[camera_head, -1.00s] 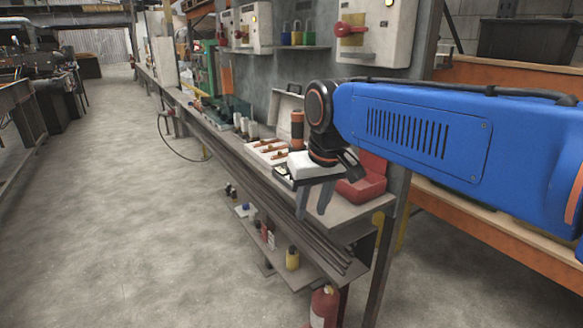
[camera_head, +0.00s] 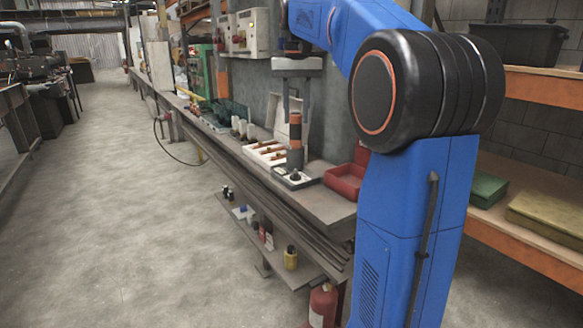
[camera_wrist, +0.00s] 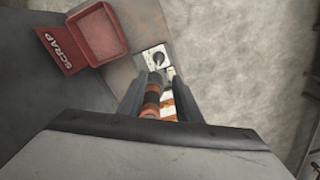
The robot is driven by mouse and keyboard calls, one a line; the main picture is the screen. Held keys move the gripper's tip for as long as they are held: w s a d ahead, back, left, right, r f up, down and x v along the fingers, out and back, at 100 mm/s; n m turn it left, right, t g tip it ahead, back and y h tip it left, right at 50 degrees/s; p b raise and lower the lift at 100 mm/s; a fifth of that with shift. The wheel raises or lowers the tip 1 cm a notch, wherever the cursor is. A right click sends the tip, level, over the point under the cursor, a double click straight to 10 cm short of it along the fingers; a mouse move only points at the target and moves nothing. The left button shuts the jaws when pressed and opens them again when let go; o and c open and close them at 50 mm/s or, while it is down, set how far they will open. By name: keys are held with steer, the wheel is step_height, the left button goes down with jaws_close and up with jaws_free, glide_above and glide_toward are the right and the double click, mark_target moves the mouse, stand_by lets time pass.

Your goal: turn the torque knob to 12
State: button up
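The torque device is a small box (camera_head: 283,182) with a dark knob (camera_head: 295,175) on top, near the front edge of the bench. In the wrist view the knob (camera_wrist: 159,57) sits on a pale plate, just beyond the fingertips. Its scale and setting are too small to read. My gripper (camera_head: 296,118) points down above the device.
A red scrap bin (camera_head: 343,181) stands right of the device; it also shows in the wrist view (camera_wrist: 98,36). A white tray (camera_head: 264,152) with orange-brown pieces lies to the left. A red fire extinguisher (camera_head: 322,305) stands below. The floor (camera_head: 110,220) is clear.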

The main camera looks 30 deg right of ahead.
mark_target(296, 171)
steer(key=f, duration=1.1)
steer(key=w+f, duration=0.1)
steer(key=f, duration=0.5)
steer(key=shift+d, duration=0.3)
jaws_close()
